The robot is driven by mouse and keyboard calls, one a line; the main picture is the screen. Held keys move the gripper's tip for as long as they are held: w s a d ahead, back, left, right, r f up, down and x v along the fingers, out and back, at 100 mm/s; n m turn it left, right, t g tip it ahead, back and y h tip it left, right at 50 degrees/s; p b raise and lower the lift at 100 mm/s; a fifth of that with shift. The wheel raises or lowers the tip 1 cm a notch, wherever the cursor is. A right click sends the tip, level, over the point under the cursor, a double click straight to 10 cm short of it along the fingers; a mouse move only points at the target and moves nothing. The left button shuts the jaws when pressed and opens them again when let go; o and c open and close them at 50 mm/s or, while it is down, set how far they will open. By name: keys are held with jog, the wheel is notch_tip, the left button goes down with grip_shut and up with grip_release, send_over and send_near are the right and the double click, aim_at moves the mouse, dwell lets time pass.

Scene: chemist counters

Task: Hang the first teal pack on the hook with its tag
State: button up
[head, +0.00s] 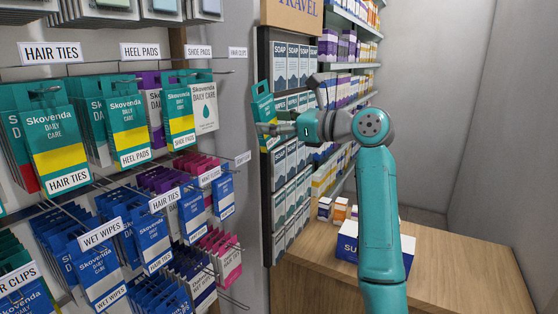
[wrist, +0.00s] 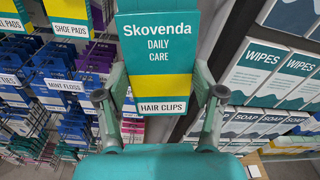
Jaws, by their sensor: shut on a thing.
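A teal pack with a yellow band (head: 263,104) is in my gripper (head: 276,128), in front of the soap shelves in the head view. In the wrist view the pack (wrist: 158,55) hangs upright and reads HAIR CLIPS, between the two fingers of my gripper (wrist: 160,98). Its top is cut off there. A HAIR CLIPS tag (head: 238,52) is at the right end of the top row in the head view, left of the held pack and apart from it. No pack shows directly under that tag. Another tag ending in AIR CLIPS (head: 18,279) is at the lower left.
Teal packs hang under the HAIR TIES (head: 52,52), HEEL PADS (head: 140,51) and SHOE PADS (head: 198,51) tags. Blue packs (head: 150,240) hang below. Soap boxes (head: 293,150) stand close to the right of the rack. A wooden counter (head: 450,270) is at the lower right.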

aim_at(265, 104)
jog(key=shift+y, duration=0.5)
jog(key=r, duration=0.1)
jog(key=s+r, duration=0.1)
jog(key=r, duration=0.2)
jog(key=shift+s+a, duration=0.25)
jog(key=shift+f+x, duration=0.2)
jog(key=shift+x, duration=1.9)
jog(key=shift+f+x, duration=0.2)
jog(key=shift+x, duration=1.9)
jog(key=shift+f+x, duration=0.2)
jog(key=shift+x, duration=1.9)
jog(key=shift+a, duration=0.1)
jog(key=o, duration=1.2)
jog(key=shift+c, duration=0.2)
